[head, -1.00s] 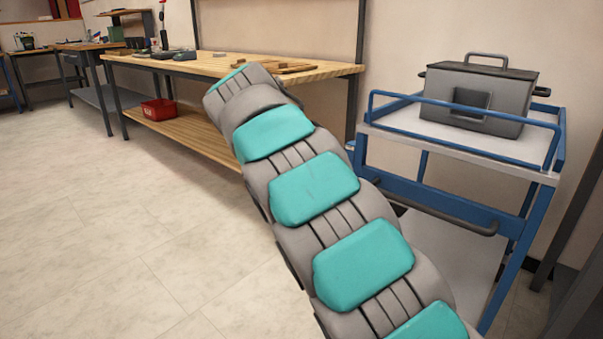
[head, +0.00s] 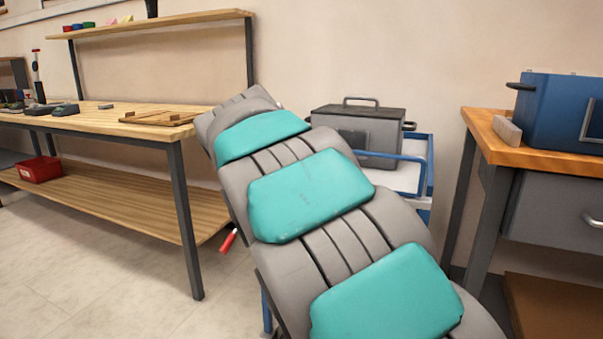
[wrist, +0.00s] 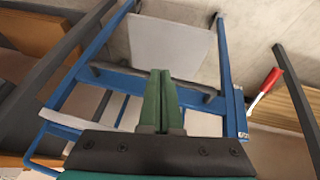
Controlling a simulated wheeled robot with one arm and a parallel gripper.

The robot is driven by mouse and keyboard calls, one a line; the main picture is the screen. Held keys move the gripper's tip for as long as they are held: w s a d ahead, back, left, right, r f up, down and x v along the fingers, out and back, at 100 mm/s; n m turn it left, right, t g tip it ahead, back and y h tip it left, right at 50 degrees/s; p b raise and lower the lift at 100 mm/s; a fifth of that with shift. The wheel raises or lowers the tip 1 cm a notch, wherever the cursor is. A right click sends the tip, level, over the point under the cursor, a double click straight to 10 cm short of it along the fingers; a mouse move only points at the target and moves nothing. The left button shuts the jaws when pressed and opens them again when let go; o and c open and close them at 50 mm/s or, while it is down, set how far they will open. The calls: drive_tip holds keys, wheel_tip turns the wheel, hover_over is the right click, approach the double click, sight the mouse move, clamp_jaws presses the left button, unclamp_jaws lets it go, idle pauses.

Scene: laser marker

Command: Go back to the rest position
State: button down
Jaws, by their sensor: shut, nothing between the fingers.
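My gripper (wrist: 160,88) shows in the wrist view with its green fingers together and nothing between them. The blue cart (wrist: 85,75) with pale shelves lies beyond the fingers in that view; I cannot tell how far off. In the head view my grey and teal arm (head: 310,195) runs from the lower right up to the middle and hides the gripper. Part of the blue cart (head: 429,180) shows behind my arm, with a grey lidded box (head: 365,133) on it.
A wooden workbench (head: 90,120) with a red bin (head: 40,169) on its lower shelf stands left. A red handle (head: 228,240) shows beside my arm and also in the wrist view (wrist: 271,79). A workbench (head: 483,130) with a blue box (head: 555,112) stands right. Floor (head: 110,285) is clear at lower left.

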drive_tip(key=s+d+f+n+g+y+p, duration=0.1)
drive_tip(key=s+d+f+g+p, duration=0.15)
drive_tip(key=s+d, duration=1.25)
drive_tip(key=s+d+f+n+g+y+p, duration=0.1)
drive_tip(key=s+f+p, duration=0.1)
drive_tip(key=s, duration=0.9)
drive_tip(key=s+d+f+n+g+y+p, duration=0.1)
drive_tip(key=s+f, duration=0.3)
drive_tip(key=s, duration=0.7)
drive_tip(key=shift+s+n+g+y+p, duration=0.25)
drive_tip(key=shift+n+g+y+p, duration=0.15)
drive_tip(key=shift+g+p, duration=0.3)
drive_tip(key=shift+f, duration=0.1)
